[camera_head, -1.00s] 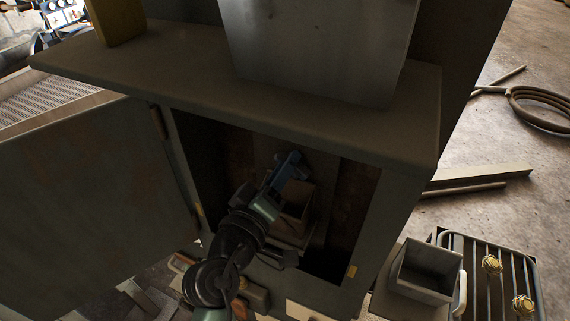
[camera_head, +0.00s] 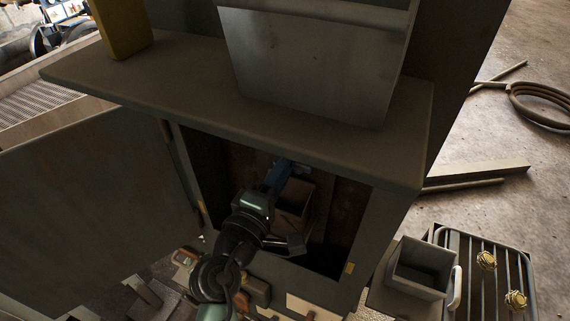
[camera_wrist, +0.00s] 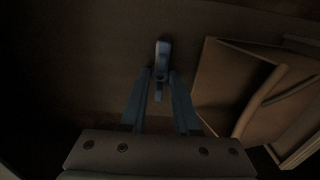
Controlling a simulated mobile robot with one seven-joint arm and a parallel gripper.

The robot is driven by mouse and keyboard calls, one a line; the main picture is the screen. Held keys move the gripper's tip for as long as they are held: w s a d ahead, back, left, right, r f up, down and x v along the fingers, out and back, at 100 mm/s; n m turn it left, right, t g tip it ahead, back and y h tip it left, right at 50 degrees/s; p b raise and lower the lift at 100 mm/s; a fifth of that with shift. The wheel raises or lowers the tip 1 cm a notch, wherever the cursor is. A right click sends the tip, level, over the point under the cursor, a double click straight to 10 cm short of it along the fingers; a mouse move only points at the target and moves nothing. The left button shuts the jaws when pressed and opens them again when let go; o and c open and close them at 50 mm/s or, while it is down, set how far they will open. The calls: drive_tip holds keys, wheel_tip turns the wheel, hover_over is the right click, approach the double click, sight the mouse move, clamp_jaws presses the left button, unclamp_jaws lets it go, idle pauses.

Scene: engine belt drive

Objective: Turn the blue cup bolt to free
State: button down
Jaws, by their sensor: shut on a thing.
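The blue cup bolt (camera_wrist: 162,58) shows in the wrist view as a small blue-grey piece at the top centre, against a dark panel. My gripper (camera_wrist: 160,76) has its two blue fingers running up to it, with their tips shut on its lower part. In the head view my gripper (camera_head: 277,177) reaches into the dark open cabinet (camera_head: 398,215). The bolt cannot be made out there, since my arm and the shadow cover that spot.
A tan box (camera_head: 292,212) sits inside the cabinet right of my gripper; it also shows in the wrist view (camera_wrist: 228,80). The cabinet door (camera_head: 90,200) stands open at left. A grey open bin (camera_head: 422,268) and a rack with yellow knobs (camera_head: 500,270) are outside at right.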

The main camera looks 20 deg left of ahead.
idle(0.4)
drive_tip(key=c, duration=0.6)
unclamp_jaws()
drive_tip(key=shift+c, duration=0.2)
drive_tip(key=shift+s, duration=0.1)
drive_tip(key=s+b, duration=0.5)
drive_tip(key=s, duration=0.7)
drive_tip(key=shift+s+a, duration=0.2)
drive_tip(key=shift+s, duration=0.2)
drive_tip(key=shift+f, duration=0.1)
